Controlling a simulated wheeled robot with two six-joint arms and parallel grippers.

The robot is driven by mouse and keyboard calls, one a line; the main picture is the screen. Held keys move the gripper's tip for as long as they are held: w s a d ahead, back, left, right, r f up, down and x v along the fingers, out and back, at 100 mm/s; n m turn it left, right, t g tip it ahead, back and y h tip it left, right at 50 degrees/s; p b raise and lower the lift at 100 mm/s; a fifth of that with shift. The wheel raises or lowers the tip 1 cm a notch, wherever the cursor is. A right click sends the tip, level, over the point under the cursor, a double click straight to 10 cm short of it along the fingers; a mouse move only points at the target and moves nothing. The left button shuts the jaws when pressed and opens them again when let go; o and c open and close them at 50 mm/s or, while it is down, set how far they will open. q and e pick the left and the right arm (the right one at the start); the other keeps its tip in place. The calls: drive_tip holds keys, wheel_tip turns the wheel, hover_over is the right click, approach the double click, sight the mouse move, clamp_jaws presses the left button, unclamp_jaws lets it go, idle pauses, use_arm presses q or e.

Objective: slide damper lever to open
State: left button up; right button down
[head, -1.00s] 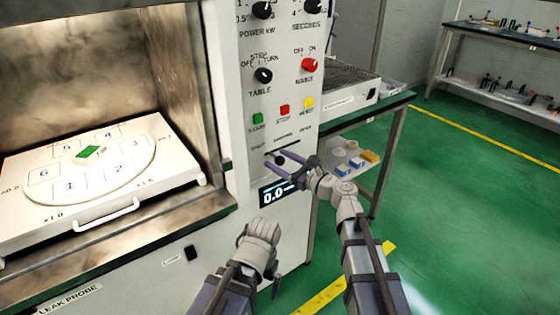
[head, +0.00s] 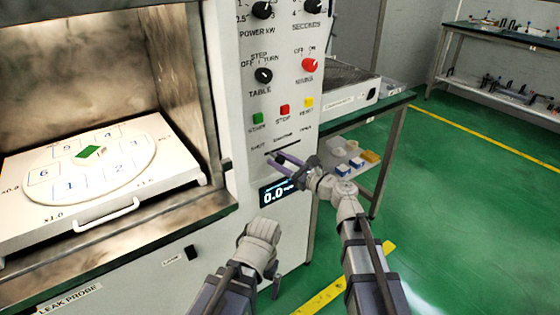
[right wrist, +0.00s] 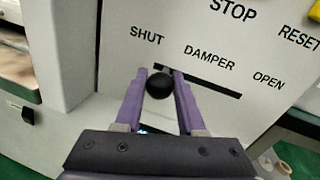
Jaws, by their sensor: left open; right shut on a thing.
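The damper lever has a round black knob (right wrist: 159,86) at the SHUT end of its slot (right wrist: 205,81) in the white panel. The slot runs from under SHUT towards OPEN on the right. My right gripper (right wrist: 161,88) is shut on the knob, with one purple finger on each side. In the head view the right gripper (head: 279,162) is at the left part of the slot, and its fingers mostly hide the knob. My left gripper (head: 264,240) is low in front of the cabinet, away from the lever. It is open and empty, its fingertips mostly hidden.
Green, red and yellow buttons (head: 284,110) sit just above the slot, and a lit display (head: 277,192) below it. The open chamber with a numbered turntable (head: 90,170) is at left. A side table (head: 395,105) stands behind the panel at right.

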idle(0.7)
drive_tip(key=w+d, duration=0.4)
drive_tip(key=d, duration=0.1)
drive_tip(key=w+d, duration=0.2)
drive_tip(key=d, duration=0.1)
drive_tip(key=shift+w+d, duration=0.1)
drive_tip(key=shift+d, duration=0.15)
drive_tip(key=c, duration=0.5)
unclamp_jaws()
drive_tip(key=v, duration=0.8)
